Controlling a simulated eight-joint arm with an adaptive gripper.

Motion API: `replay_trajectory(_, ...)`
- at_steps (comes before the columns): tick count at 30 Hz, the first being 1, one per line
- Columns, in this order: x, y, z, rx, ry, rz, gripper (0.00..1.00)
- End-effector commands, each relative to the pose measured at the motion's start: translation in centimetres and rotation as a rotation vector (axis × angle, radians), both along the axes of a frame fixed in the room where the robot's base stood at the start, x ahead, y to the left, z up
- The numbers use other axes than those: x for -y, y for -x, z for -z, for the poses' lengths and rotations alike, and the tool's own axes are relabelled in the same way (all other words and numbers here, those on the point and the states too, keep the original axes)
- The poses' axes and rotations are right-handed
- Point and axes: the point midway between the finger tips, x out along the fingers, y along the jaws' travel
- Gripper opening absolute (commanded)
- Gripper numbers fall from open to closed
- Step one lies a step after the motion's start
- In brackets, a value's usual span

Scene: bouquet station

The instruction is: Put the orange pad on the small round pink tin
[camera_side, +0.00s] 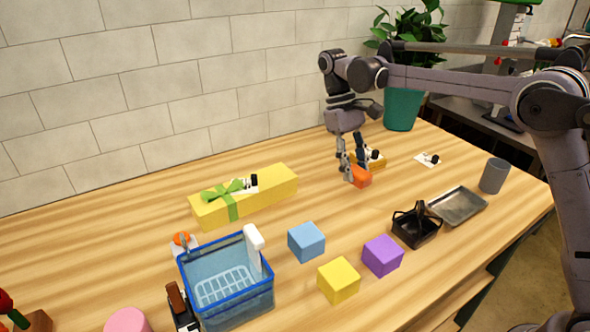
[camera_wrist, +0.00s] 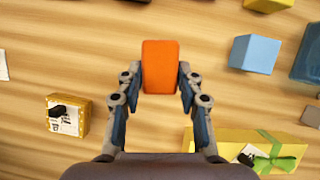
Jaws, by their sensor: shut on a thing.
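My gripper (camera_side: 351,168) is shut on the orange pad (camera_side: 360,177), over the right part of the table. In the wrist view the orange pad (camera_wrist: 160,66) stands between the two fingertips of my gripper (camera_wrist: 160,80), with wood grain around it. I cannot tell whether the pad touches the table. The round pink tin (camera_side: 127,321) is at the bottom left of the side view, cut off by the frame edge and far from my gripper. It does not show in the wrist view.
A small yellow box (camera_side: 375,160) is right behind my gripper. A long yellow gift box (camera_side: 243,197), blue basket (camera_side: 226,278), blue cube (camera_side: 306,241), yellow cube (camera_side: 338,281), purple cube (camera_side: 382,255), black caddy (camera_side: 415,229), grey tray (camera_side: 458,206) and grey cup (camera_side: 494,176) stand around.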

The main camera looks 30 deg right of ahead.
Motion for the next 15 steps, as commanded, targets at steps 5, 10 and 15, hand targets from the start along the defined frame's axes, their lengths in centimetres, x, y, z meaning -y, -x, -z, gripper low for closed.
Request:
replay_trajectory(5, -6.4, -0.8, -0.9, -0.001, -0.002, 0.19, 0.1)
replay_trajectory(10, -12.4, -1.1, -1.9, 0.0, -0.001, 0.384, 0.1)
replay_trajectory(15, -18.5, -0.9, -3.2, -0.001, -0.001, 0.585, 0.1)
